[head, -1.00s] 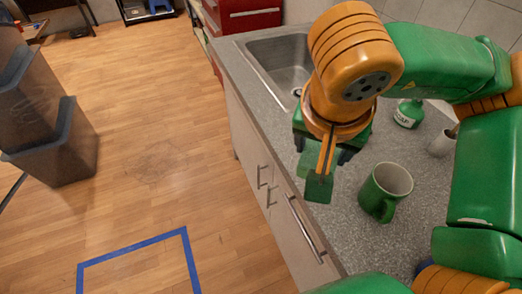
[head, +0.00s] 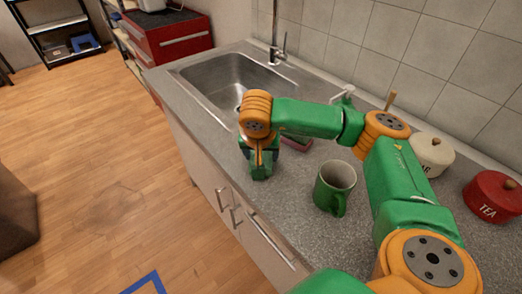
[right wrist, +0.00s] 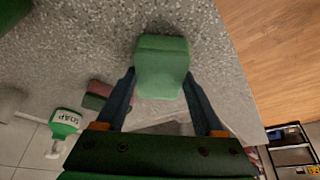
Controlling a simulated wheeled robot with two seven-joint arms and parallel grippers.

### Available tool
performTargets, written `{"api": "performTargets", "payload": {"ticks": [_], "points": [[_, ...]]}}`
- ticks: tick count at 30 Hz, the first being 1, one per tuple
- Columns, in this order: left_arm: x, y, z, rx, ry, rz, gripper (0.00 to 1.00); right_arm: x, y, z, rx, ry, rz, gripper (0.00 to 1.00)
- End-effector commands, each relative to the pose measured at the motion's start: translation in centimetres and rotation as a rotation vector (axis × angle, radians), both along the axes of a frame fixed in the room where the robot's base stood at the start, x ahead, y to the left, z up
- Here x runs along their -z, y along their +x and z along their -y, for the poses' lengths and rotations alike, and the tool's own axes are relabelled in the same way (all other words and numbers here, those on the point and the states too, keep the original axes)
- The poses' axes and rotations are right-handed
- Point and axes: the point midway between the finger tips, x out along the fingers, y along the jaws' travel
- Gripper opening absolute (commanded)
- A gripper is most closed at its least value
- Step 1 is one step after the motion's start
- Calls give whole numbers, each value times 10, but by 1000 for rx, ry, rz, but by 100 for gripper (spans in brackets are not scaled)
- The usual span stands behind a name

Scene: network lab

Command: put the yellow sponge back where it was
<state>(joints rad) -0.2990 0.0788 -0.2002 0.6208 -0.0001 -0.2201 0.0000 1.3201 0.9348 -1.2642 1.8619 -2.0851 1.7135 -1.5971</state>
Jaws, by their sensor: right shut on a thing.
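My right gripper (head: 260,165) is shut on a green, sponge-like block (right wrist: 160,72). The block sits between the two fingers in the right wrist view, and no yellow shows on it. In the head view the gripper is above the counter's front edge, in front of the sink. A second sponge (head: 296,143), reddish and green, lies on the counter behind my right arm. It also shows in the right wrist view (right wrist: 97,95), beside a green soap bottle (right wrist: 65,123). No yellow sponge shows. My left gripper is out of view.
The grey counter (head: 290,205) has a steel sink (head: 215,85) at its far end. A green mug (head: 335,187) stands right of my gripper. A white jar (head: 431,155) and a red tea jar (head: 492,197) stand near the tiled wall. The wooden floor lies left.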

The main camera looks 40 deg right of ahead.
Motion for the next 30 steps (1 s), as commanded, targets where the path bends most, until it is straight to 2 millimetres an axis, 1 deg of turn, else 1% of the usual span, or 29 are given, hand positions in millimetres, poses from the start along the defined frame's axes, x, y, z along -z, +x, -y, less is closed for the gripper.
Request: {"api": "performTargets", "payload": {"ticks": [5, 9, 10, 11, 12, 13, 19, 21, 23, 26, 29, 30], "points": [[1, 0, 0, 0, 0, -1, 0, 1, 0, 0, 0, 1, 1, 18], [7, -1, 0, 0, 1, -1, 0, 6, 0, 0, 0, 1, 1, 18], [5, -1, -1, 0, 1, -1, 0, 4, 0, -1, 0, 1, 1, 78], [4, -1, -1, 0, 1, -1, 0, 3, 0, 0, 0, 1, 1, 86], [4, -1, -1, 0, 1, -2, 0, 3, 0, -1, 0, 1, 1, 97], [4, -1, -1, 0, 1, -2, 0, 3, 0, -1, 0, 1, 1, 100], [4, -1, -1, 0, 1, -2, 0, 2, 0, -1, 0, 1, 1, 100], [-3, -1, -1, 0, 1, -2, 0, -4, 0, -1, 0, 1, 1, 100], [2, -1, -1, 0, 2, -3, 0, -8, -2, -3, -2, 2, 3, 100], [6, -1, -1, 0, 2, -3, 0, -29, -8, -9, -5, 1, 7, 100], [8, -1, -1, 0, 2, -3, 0, -55, -16, -16, -5, 1, 7, 100], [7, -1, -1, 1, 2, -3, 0, -67, -19, -19, -3, 2, 9, 100]]}}
